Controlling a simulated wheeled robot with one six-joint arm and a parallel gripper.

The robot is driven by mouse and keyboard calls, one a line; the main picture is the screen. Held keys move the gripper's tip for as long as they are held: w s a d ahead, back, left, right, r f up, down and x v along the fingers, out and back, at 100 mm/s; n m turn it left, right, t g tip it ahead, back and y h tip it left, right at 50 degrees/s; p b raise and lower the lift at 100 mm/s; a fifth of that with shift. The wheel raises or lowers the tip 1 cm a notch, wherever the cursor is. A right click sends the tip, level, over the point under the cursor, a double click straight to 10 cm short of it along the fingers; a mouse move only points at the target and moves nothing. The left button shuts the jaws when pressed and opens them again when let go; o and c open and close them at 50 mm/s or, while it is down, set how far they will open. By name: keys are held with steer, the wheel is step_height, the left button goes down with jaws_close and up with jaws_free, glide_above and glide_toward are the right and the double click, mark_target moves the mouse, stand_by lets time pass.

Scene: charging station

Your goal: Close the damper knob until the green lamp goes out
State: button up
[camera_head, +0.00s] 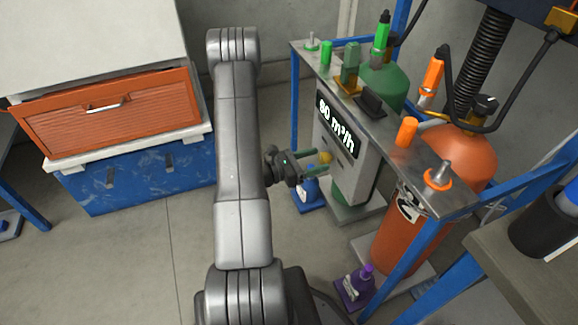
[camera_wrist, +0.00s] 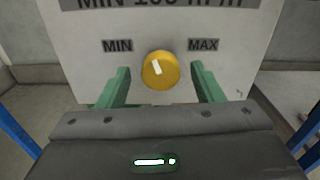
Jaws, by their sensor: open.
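The damper knob (camera_wrist: 160,71) is a round yellow knob with a white pointer mark, on a light grey panel (camera_wrist: 88,70) between MIN and MAX labels. Its pointer leans slightly left of straight up. The gripper (camera_head: 317,161) also shows in the head view. I cannot make out a lit green lamp on the panel.
A metal shelf (camera_head: 385,130) with green and orange fittings overhangs the unit. A green cylinder (camera_head: 383,85) and an orange cylinder (camera_head: 405,245) stand at the right. An orange drawer (camera_head: 108,112) is at the left.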

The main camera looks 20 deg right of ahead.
steer(key=s+a+p, duration=0.1)
steer(key=a, duration=1.1)
steer(key=shift+a, duration=0.2)
steer(key=shift+d, duration=0.2)
steer(key=shift+w+d+b, duration=0.2)
steer(key=shift+d, duration=2.05)
steer(key=shift+w+d+b, duration=0.15)
steer(key=shift+d+b, duration=0.1)
steer(key=shift+d, duration=1.95)
steer(key=shift+w+d+b, duration=0.2)
steer(key=shift+d, duration=2.05)
steer(key=shift+a, duration=0.1)
